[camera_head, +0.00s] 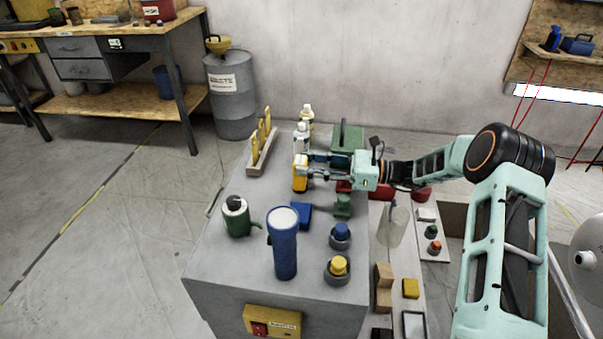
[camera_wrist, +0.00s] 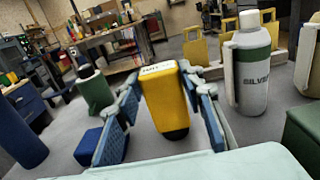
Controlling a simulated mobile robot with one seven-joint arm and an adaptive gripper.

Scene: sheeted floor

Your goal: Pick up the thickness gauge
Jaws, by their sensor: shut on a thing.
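The thickness gauge looks to be the yellow, black-ended block (camera_head: 300,174) near the middle of the grey worktop. In the wrist view the same yellow gauge (camera_wrist: 165,98) stands roughly upright, with a pale label on its top end and a black lower end. My gripper (camera_head: 306,172) reaches in from the right, with its fingers at the gauge. In the wrist view my gripper (camera_wrist: 167,115) has its blue-padded fingers on both sides of the gauge, shut on it. Whether the gauge's lower end touches the worktop I cannot tell.
A white bottle (camera_wrist: 250,65) stands close to the right finger. A green mug (camera_head: 237,217), a blue block (camera_head: 301,215), a tall blue cylinder (camera_head: 284,245) and a green box (camera_head: 347,138) stand around. The worktop's left front corner is clear.

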